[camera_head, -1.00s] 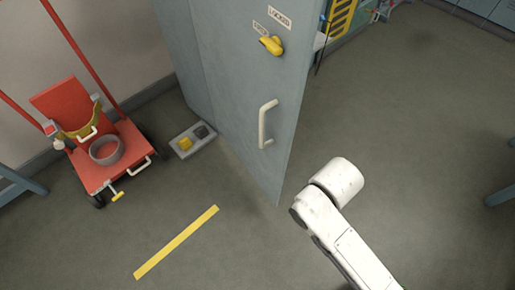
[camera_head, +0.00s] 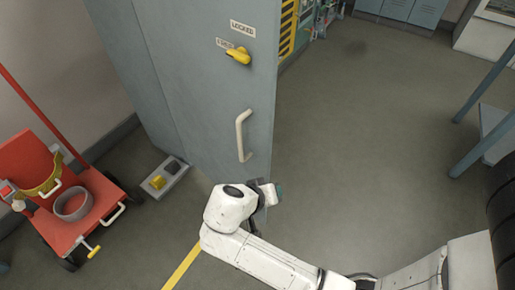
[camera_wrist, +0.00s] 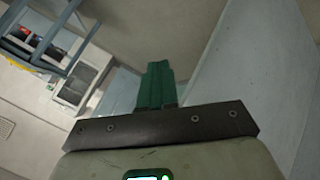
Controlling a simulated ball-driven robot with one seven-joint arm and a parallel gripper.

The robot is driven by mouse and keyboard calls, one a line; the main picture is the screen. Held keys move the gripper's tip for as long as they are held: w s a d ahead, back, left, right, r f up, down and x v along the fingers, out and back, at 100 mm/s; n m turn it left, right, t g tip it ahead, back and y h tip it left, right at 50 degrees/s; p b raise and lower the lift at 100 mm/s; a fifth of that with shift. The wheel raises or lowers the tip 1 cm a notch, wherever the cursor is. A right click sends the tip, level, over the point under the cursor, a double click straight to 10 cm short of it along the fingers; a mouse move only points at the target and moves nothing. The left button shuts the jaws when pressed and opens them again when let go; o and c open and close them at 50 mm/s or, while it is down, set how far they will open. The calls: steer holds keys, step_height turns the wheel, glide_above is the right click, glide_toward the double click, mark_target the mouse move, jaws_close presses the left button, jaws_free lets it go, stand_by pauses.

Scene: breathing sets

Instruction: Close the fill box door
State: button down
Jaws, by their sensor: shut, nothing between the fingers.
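A tall grey-blue door (camera_head: 190,90) stands at upper left in the head view, with its free edge on the right. It carries a pale vertical handle (camera_head: 241,136), a yellow turning latch (camera_head: 238,55) and a label reading LOCKED. I cannot tell for sure that this is the fill box door. My gripper (camera_head: 279,190) is at the door's lower free edge; contact is unclear. In the wrist view the green fingers (camera_wrist: 155,85) are together and empty, and a grey-blue panel (camera_wrist: 262,75), likely the door, rises to their right.
A red cart (camera_head: 60,205) with a bucket stands at left. A small grey box (camera_head: 165,177) with a yellow part lies by the door's foot. Yellow-black stripes (camera_head: 288,25) show beyond the door. A blue-legged bench (camera_head: 490,135) is at right; floor between is clear.

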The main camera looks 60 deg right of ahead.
steer(key=w+a+r+m+h+b, duration=0.2)
steer(key=w+r+m+h, duration=0.1)
steer(key=w+m+h, duration=0.15)
steer(key=m+h, duration=0.4)
steer(key=m, duration=0.1)
glide_toward(267, 138)
steer(key=shift+g, duration=0.4)
steer(key=d, duration=0.6)
steer(key=shift+s+d+f, duration=0.2)
steer(key=shift+s+d, duration=0.05)
steer(key=shift+d, duration=0.15)
